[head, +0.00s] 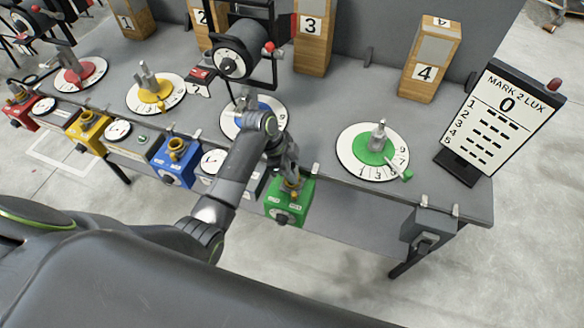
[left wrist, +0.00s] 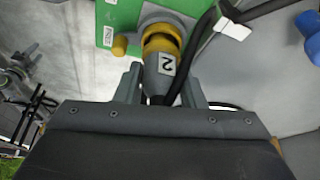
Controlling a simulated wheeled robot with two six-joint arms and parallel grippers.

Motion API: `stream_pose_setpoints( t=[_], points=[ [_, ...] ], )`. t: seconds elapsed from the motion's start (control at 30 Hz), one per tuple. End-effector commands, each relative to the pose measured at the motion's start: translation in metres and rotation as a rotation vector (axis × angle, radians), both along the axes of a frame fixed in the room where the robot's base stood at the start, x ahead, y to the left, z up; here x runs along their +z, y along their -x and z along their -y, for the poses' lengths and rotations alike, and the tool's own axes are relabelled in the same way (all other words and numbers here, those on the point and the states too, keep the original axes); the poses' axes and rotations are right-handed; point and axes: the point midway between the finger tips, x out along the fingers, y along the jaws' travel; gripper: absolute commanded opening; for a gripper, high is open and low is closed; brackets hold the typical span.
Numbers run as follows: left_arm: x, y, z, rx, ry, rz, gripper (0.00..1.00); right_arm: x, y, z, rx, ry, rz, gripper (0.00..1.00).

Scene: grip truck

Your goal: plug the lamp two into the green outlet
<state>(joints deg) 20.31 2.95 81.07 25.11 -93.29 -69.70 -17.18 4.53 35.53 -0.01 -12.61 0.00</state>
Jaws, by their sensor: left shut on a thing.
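The green outlet (head: 290,203) is a green box with a brass-coloured socket on the table's front edge. It also shows in the left wrist view (left wrist: 118,14). My left gripper (head: 290,168) is just above it, shut on a grey and yellow plug marked 2 (left wrist: 166,66). The plug is in line with the socket and its front end meets it; how deep it sits is hidden. A black cable (left wrist: 207,25) passes beside the plug. A black lamp (head: 238,55) stands behind my arm, with a card marked 2 (head: 198,90) near its base. My right gripper is not in view.
Blue (head: 179,162), yellow (head: 88,130) and red (head: 20,108) outlets line the front edge to the left. A green dial (head: 372,172) and a lux board (head: 500,115) stand at the right. Numbered wooden boxes stand along the back.

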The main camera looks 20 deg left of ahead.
Motion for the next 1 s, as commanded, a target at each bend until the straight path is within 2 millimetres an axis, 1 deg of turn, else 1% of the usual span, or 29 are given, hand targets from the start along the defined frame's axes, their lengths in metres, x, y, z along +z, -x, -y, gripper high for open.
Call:
stream_pose_setpoints(
  t=[0.53,0.57,0.7,0.73,0.77,0.93,0.97,1.0],
  points=[
    [-0.0104,0.0,0.0002,-0.001,0.0,0.0,0.11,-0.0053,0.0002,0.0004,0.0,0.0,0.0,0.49],
    [-0.0103,0.0001,0.0002,-0.001,0.0,0.0,0.38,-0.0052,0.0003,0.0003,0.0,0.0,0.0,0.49],
    [-0.0099,-0.0001,0.0002,-0.001,0.0,0.0,0.56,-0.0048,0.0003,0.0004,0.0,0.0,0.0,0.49],
    [-0.0098,0.0001,0.0002,-0.001,0.0,0.0,0.6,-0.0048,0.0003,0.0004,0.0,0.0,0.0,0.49],
    [-0.0098,0.0001,0.0002,-0.001,0.0,0.0,0.62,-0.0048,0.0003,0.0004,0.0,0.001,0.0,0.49],
    [-0.0098,0.0,0.0001,0.0,0.0,0.0,0.62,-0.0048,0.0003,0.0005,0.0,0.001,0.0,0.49],
    [-0.0101,0.0002,0.0,0.0,0.0,-0.001,0.64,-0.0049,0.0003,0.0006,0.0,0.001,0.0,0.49],
    [-0.0102,0.0002,0.0,0.0,0.0,-0.001,0.69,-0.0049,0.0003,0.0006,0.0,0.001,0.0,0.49]
  ],
)
